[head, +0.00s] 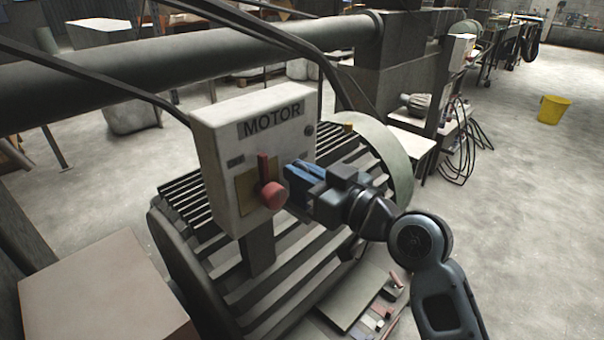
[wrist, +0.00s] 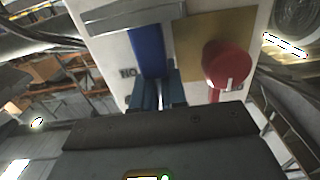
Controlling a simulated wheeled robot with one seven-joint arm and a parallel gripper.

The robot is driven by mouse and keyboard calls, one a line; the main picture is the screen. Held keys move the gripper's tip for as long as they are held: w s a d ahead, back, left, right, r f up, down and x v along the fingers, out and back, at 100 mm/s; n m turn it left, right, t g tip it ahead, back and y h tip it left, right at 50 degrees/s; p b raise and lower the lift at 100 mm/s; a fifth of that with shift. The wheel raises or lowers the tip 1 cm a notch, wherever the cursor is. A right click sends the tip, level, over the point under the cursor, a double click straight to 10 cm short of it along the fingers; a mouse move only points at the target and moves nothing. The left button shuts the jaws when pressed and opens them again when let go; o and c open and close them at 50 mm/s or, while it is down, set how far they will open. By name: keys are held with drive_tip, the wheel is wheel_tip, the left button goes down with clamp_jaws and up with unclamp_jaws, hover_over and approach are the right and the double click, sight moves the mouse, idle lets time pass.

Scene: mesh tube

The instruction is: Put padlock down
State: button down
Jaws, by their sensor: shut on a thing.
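The padlock (wrist: 148,50) shows in the wrist view as a narrow, bright blue body at my fingertips; I cannot make out its shackle. My gripper (head: 296,182) is shut on it, close in front of the white MOTOR box (head: 217,140). In the wrist view my gripper (wrist: 160,92) partly covers the padlock's lower end. A red knob on a yellow plate, the red switch (head: 272,194), is on the box front, left of my gripper. In the wrist view the red switch (wrist: 226,64) is right of the padlock. I cannot tell whether the padlock touches the box.
The ribbed motor housing (head: 300,250) lies below and behind the box. A plain box top (head: 100,290) is at lower left. Small items lie on a low surface (head: 352,300) below my arm. A yellow bucket (head: 553,110) stands on open floor at right.

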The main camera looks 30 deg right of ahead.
drive_tip(key=shift+f, duration=0.2)
drive_tip(key=shift+f, duration=0.1)
drive_tip(key=c, duration=1.2)
unclamp_jaws()
drive_tip(key=shift+s+r, duration=0.15)
drive_tip(key=shift+r, duration=0.05)
drive_tip(key=shift+b+v, duration=1.45)
drive_tip(key=shift+v, duration=4.45)
